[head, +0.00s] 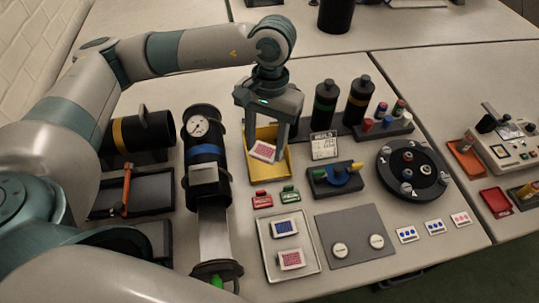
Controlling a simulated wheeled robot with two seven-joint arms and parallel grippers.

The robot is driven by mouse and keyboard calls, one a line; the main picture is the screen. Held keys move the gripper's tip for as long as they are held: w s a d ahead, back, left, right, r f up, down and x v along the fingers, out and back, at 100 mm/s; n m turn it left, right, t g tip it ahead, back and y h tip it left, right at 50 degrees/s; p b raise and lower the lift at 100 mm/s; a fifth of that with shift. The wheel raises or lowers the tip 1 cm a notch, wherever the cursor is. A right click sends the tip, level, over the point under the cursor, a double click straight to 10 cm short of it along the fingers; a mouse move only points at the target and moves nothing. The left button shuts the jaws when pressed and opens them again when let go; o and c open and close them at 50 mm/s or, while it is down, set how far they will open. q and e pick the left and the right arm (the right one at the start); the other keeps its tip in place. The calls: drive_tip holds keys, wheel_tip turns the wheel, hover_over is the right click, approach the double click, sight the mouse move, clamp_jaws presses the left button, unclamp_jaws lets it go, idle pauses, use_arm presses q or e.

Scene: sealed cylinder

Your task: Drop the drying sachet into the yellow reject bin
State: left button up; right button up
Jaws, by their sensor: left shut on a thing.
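My left gripper (267,142) points down over the yellow reject bin (282,172). It is shut on a small white sachet with a red patterned face (263,152), held between its two fingers. The sachet shows against the inside of the bin, whose rim shows around it. How far it hangs above the bin floor is hard to tell. My fingers and wrist hide the back part of the bin. My right gripper is not in view.
A pale tray (264,255) in front holds a blue-faced and a red-faced packet. Left of the bin stands a dark cylinder with a gauge (198,127). Dark bottles (323,105) stand at the bin's right, with a round numbered carousel (413,190) farther right.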

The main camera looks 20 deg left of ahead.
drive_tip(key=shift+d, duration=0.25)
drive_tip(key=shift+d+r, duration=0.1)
